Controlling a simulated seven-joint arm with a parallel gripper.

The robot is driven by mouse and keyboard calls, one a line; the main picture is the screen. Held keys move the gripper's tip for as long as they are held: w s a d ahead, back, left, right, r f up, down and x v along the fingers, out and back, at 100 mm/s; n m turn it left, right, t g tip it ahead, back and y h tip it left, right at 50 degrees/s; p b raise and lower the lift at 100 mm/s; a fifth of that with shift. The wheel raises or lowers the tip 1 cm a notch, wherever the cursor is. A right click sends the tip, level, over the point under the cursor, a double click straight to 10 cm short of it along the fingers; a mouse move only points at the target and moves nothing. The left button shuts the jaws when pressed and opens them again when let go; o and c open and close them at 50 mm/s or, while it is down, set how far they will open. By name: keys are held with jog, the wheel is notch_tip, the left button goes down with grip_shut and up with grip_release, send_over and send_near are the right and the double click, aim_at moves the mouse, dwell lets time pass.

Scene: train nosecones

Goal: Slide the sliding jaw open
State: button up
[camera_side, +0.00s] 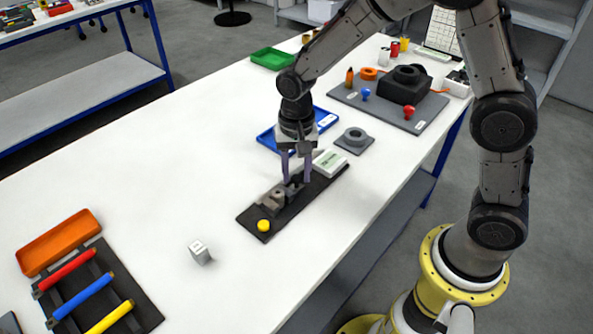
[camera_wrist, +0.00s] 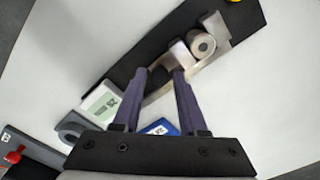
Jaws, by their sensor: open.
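A dark base plate (camera_side: 250,222) lies on the white table and carries a grey metal clamp (camera_side: 273,198) with jaws. My gripper (camera_side: 296,182) points down over the middle of this plate, with its fingers spread beside the clamp. In the wrist view, the open purple-grey fingers (camera_wrist: 160,74) reach toward the clamp, and a small dark block (camera_wrist: 158,77) shows between their tips. A light metal block with a round bore (camera_wrist: 201,43) sits just beyond the right fingertip. I cannot tell whether either finger touches the sliding jaw, which the fingers partly hide.
A yellow button (camera_side: 264,225) is at the plate's near end, and a pale green-white box (camera_side: 330,163) at its far end. A blue tray (camera_side: 268,137) and a grey ring on a pad (camera_side: 355,140) stand behind. A small white cube (camera_side: 199,252) lies left, with clear table around it.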

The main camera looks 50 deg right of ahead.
grip_shut()
jog(key=shift+r, duration=0.1)
dwell(1.3)
